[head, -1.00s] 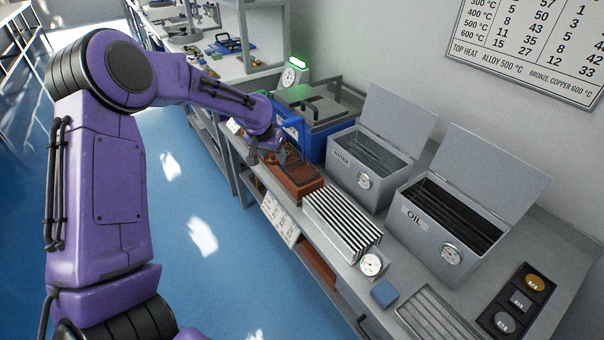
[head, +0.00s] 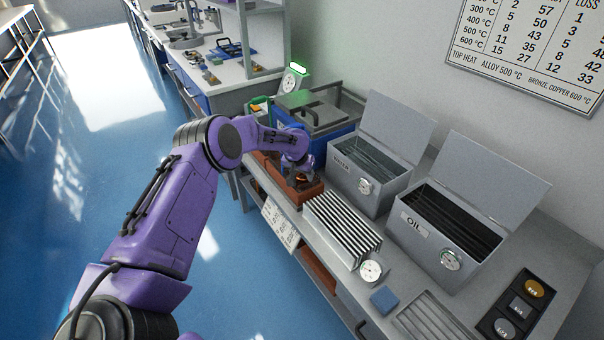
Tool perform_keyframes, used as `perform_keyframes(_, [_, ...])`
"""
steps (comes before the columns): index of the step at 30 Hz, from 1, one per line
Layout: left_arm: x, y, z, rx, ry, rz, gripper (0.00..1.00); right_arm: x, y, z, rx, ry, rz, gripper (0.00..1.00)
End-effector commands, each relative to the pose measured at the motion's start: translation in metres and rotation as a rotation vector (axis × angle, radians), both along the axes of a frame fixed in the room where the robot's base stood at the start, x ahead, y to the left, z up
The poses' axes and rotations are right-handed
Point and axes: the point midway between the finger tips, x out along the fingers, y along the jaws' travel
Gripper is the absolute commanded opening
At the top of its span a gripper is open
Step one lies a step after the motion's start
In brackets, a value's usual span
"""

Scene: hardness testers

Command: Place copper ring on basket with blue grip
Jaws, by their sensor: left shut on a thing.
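My left arm reaches in from the left, and its left gripper (head: 301,183) points down over the reddish-brown brick tray (head: 273,171) on the near bench. The gripper is shut on a small copper-coloured thing, the copper ring (head: 300,178), of which only a bit shows between the fingers. It is low over the tray; I cannot tell whether the ring touches it. I cannot make out a basket with a blue grip for certain. My right gripper is not in view.
To the right of the tray are a finned metal rack (head: 342,227), an open WATER tank (head: 372,178) and an open OIL tank (head: 447,232). A blue box (head: 335,140) with a dark lid stands behind the tray. A blue block (head: 384,300) lies near the front edge.

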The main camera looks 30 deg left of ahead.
Motion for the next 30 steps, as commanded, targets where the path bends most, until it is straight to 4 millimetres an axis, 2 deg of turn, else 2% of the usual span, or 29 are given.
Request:
perform_keyframes(4, [0.000, 0.000, -0.005, 0.000, 0.000, 0.000, 0.15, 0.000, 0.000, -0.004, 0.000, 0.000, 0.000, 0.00])
perform_keyframes(5, [0.000, 0.000, -0.005, 0.000, 0.001, 0.000, 0.55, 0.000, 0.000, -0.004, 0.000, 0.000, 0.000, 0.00])
perform_keyframes(6, [0.000, 0.000, -0.004, 0.000, 0.001, 0.000, 0.62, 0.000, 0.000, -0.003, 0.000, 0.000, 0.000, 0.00])
perform_keyframes(12, [0.000, 0.000, -0.004, 0.000, 0.001, 0.000, 0.62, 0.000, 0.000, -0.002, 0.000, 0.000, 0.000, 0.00])
perform_keyframes(16, [-0.001, -0.001, 0.008, 0.000, -0.002, -0.001, 0.62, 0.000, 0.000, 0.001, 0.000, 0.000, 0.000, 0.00])
perform_keyframes(24, [-0.026, -0.006, 0.068, 0.000, -0.003, -0.001, 0.62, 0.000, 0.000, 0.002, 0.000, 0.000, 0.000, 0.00])
perform_keyframes(30, [-0.041, -0.008, 0.102, 0.000, -0.001, 0.000, 0.62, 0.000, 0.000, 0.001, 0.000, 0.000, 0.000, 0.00])
